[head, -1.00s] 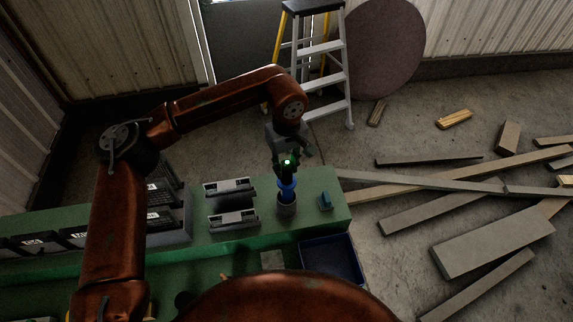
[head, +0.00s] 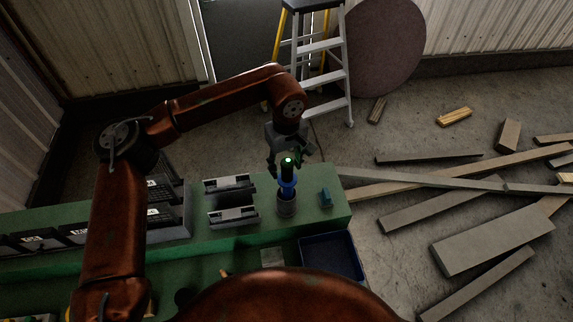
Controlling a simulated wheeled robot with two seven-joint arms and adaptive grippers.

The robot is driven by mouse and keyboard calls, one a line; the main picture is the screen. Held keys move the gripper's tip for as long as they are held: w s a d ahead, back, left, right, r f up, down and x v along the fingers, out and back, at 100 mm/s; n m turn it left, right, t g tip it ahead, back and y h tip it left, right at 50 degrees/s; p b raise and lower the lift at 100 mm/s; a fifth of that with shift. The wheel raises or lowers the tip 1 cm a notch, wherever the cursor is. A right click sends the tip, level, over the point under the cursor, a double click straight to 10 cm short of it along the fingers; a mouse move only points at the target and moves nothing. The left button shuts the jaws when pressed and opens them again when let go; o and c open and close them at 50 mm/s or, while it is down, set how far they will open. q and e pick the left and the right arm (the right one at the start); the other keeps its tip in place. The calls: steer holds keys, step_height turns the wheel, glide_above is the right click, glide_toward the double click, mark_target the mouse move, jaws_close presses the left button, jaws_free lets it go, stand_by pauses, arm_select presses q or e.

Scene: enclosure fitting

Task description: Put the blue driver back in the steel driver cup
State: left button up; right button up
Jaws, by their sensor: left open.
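The blue driver (head: 287,185) stands upright with its lower end in the steel driver cup (head: 287,208), near the right end of the green bench. Its blue part shows above the rim; a dark upper part with a bright green spot is above that. My left gripper (head: 288,160) is open around or just above the driver's top, its fingers spread. I cannot tell whether a finger touches the driver. My right gripper does not show.
The green bench (head: 335,215) carries two grey metal units (head: 229,184) left of the cup and a small blue block (head: 326,198) to its right. A dark blue bin (head: 331,257) is in front. Black trays line the left.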

arm_select(q)
step_height(320, 180, up, 12)
steer(key=shift+s, duration=0.3)
